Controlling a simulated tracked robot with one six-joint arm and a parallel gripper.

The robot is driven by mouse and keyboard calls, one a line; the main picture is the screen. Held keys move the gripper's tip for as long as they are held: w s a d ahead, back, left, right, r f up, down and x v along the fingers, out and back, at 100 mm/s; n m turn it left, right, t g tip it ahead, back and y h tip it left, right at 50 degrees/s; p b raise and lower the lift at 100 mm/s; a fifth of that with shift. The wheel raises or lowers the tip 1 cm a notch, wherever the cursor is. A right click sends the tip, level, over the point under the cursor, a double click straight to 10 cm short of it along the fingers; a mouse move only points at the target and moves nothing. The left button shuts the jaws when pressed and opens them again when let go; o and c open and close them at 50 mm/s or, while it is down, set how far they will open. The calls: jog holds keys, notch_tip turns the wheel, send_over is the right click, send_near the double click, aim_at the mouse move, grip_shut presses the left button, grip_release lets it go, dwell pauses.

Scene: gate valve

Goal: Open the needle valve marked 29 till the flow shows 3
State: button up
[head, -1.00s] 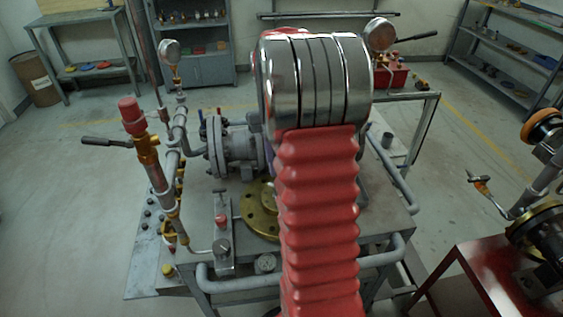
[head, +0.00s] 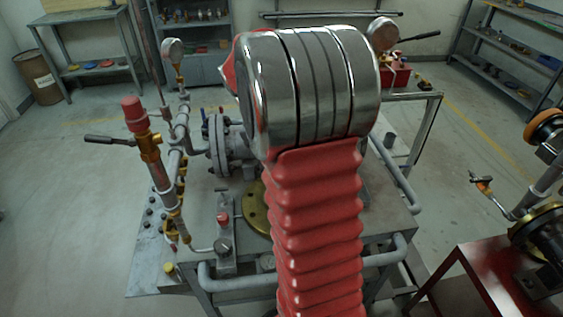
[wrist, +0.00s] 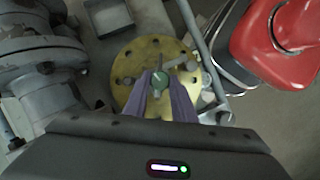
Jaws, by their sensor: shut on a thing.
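A pale stem or bar runs through the middle of the knob. I cannot read a number on it, so I cannot tell whether it is the valve marked 29. In the head view my own arm hides the gripper and the knob. No flow reading is legible.
The brass flange (head: 255,211) lies on the grey pipe bench (head: 400,228). A small red-topped fitting (head: 222,219) stands left of it. A grey flanged valve body (head: 222,148) is behind. A red-capped pipe with a side lever (head: 135,115) rises at the left.

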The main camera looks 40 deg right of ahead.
jog(key=shift+s+f+n, duration=0.1)
jog(key=shift+n, duration=0.5)
jog(key=o, duration=1.1)
jog(key=shift+c, duration=0.2)
jog(key=shift+w+a+r, duration=0.1)
jog(key=shift+w+r, duration=0.2)
jog(key=shift+r, duration=0.3)
jog(key=v, duration=1.2)
jog(key=shift+a+r, duration=0.25)
jog(key=shift+a, duration=0.1)
